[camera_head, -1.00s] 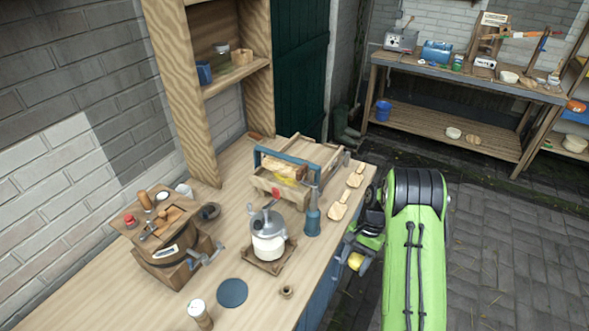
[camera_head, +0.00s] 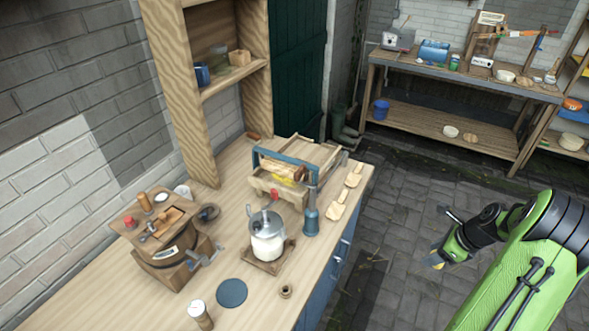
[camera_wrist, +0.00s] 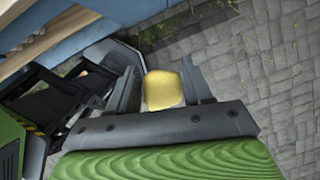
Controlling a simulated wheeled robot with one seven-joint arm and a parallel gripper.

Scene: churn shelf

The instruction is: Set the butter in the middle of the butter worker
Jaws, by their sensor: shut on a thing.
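My gripper (camera_wrist: 160,92) is shut on the yellow butter (camera_wrist: 163,90), which shows between its two fingers in the wrist view. In the head view my gripper (camera_head: 438,258) hangs over the paved floor, right of the workbench and apart from it. The butter worker looks to be the wooden trough (camera_head: 262,186) with a wooden roller and a blue frame across it, on the bench towards the back. Something yellow shows under its roller, partly hidden by the frame.
On the workbench (camera_head: 120,303) stand a glass jar churn (camera_head: 267,243), a wooden tub (camera_head: 160,256), a blue post-like tool (camera_head: 311,218), wooden paddles (camera_head: 338,206) and a dark disc (camera_head: 231,293). A wooden shelf upright (camera_head: 180,95) rises behind. The floor (camera_head: 420,210) right of the bench is clear.

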